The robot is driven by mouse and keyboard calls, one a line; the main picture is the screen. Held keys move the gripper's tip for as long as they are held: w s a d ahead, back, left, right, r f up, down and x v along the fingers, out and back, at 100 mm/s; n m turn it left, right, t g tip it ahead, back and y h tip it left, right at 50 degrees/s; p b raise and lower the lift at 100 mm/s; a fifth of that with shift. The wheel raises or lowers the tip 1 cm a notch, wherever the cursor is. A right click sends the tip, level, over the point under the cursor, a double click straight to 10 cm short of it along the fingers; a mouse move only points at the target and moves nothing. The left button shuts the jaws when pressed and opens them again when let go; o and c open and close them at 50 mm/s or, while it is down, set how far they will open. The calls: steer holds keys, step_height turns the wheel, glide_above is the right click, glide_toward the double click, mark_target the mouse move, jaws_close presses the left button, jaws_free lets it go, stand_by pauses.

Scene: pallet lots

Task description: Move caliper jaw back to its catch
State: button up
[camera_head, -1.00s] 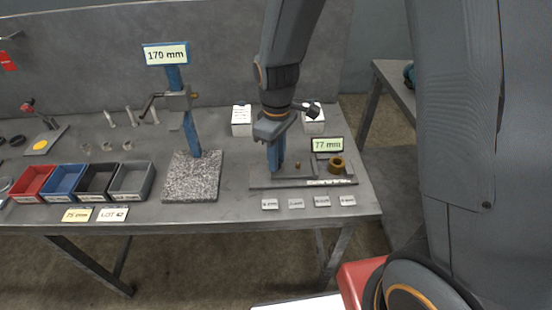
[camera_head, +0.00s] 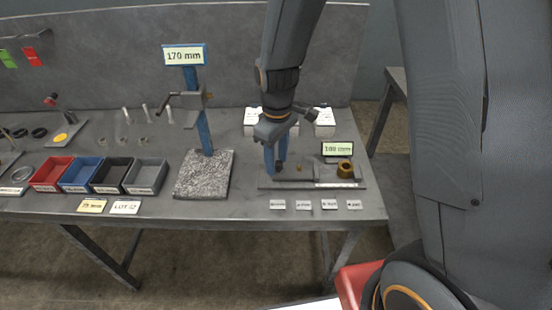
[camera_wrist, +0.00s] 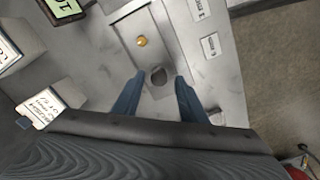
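The caliper fixture is a grey base plate (camera_head: 330,184) on the right part of the bench, with a small display (camera_head: 337,149) reading about 100 mm; its digits are blurred. My gripper (camera_head: 276,168) points down over the plate's left end, and its blue fingers hide part of the fixture. In the wrist view my gripper (camera_wrist: 158,80) has its fingers apart. A dark round knob (camera_wrist: 158,75), seemingly on the sliding jaw, lies between the fingertips with gaps on both sides. A small brass stud (camera_wrist: 141,41) is beyond it. I cannot make out the catch.
Several small labels (camera_head: 303,204) lie in front. A height stand (camera_head: 204,130) on a granite block (camera_head: 204,175) is to the left, with bins (camera_head: 146,176) beyond it. White boxes (camera_head: 324,122) stand behind.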

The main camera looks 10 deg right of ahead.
steer(key=shift+r+b, duration=0.55)
steer(key=shift+r, duration=3.4)
steer(key=s+d+m, duration=0.9)
steer(key=s+d, duration=0.1)
steer(key=s, duration=0.1)
steer(key=shift+s+d+f+t, duration=0.3)
steer(key=shift+s+f+t, duration=0.1)
